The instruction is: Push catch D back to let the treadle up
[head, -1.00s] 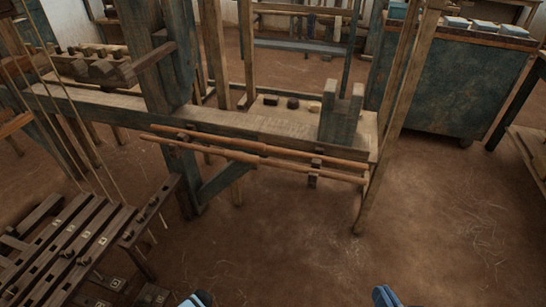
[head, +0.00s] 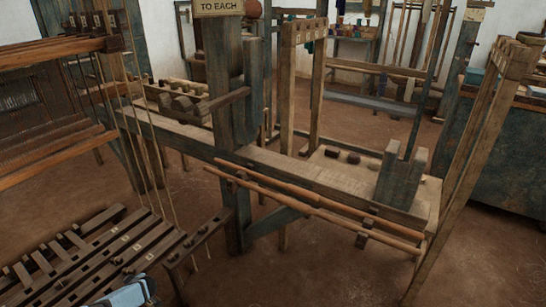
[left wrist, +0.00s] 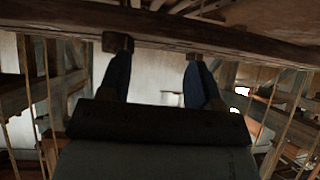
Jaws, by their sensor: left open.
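The dark wooden treadles (head: 90,262) lie side by side at the lower left of the head view, with small pale tags whose letters I cannot read. A dark bar with small pegs (head: 195,243) runs along their right side; I cannot tell which peg or block is catch D. My left gripper (left wrist: 158,78) is open and empty in the left wrist view, its two fingers apart below a dark beam (left wrist: 170,30) with small wooden blocks (left wrist: 117,43) under it. Part of my left gripper or wrist (head: 132,291) shows at the bottom of the head view, by the treadles. My right gripper is out of view.
The loom's long bench beam (head: 290,170) and two round rods (head: 320,207) cross the middle. Thin cords (head: 150,150) hang down towards the treadles. A blue post (head: 225,90) bears a sign. The brown floor (head: 320,270) at the bottom centre is clear.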

